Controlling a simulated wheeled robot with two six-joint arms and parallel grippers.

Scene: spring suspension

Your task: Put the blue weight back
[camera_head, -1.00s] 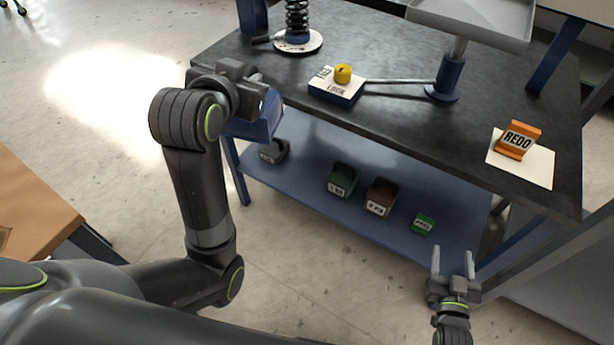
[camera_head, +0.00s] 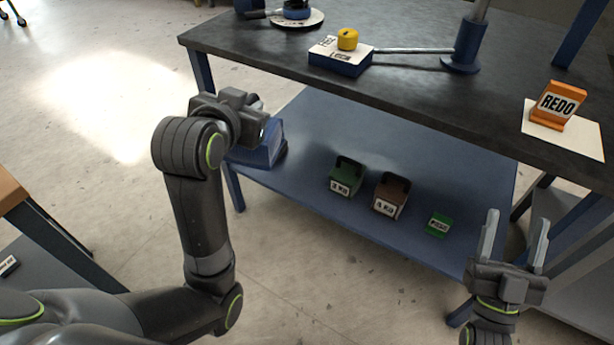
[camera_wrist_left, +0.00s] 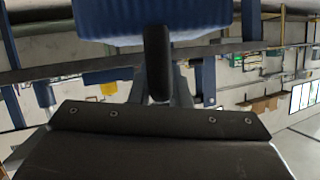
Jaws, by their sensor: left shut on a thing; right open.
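The blue weight (camera_head: 262,152) hangs below my left gripper (camera_head: 258,108), which is shut on it. In the left wrist view the blue weight (camera_wrist_left: 150,14) fills the top, with a dark handle (camera_wrist_left: 157,62) between the fingers. In the head view it overlaps the left end of the blue lower shelf (camera_head: 300,192); I cannot tell whether it touches the shelf. The left fingers are partly hidden by the wrist. My right gripper (camera_head: 517,232) is open and empty, in front of the table's right side.
A green weight (camera_head: 345,178), a brown weight (camera_head: 390,197) and a small green block (camera_head: 438,224) stand on the shelf. The dark tabletop (camera_head: 420,85) overhangs it, bearing a yellow knob (camera_head: 347,39) on a box and an orange REDO sign (camera_head: 556,106).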

